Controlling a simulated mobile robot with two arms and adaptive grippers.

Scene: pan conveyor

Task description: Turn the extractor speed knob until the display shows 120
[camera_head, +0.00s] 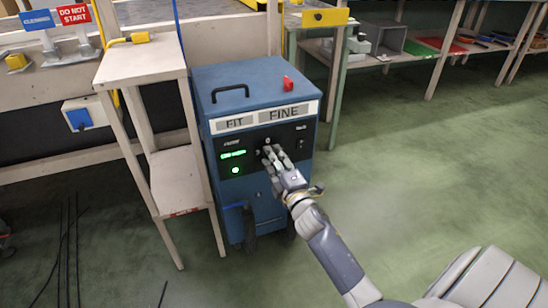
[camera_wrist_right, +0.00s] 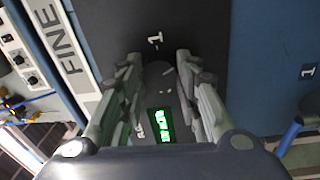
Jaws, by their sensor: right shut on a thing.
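The blue extractor unit (camera_head: 235,85) stands on the floor with a black control panel on its front. Its green display (camera_head: 233,154) is lit, and it also shows in the right wrist view (camera_wrist_right: 160,125), tilted, with digits I cannot read surely. My right gripper (camera_head: 268,151) is at the middle of the panel, right of the display. In the right wrist view its two fingers (camera_wrist_right: 158,66) reach to the panel and are shut on the speed knob, which is mostly hidden between them. My left gripper is not in view.
A round green light (camera_head: 235,170) glows below the display. A red item (camera_head: 288,83) and a black handle (camera_head: 230,92) are on the unit's top. A pale wooden stand (camera_head: 140,65) is close on the left. Green floor lies open to the right.

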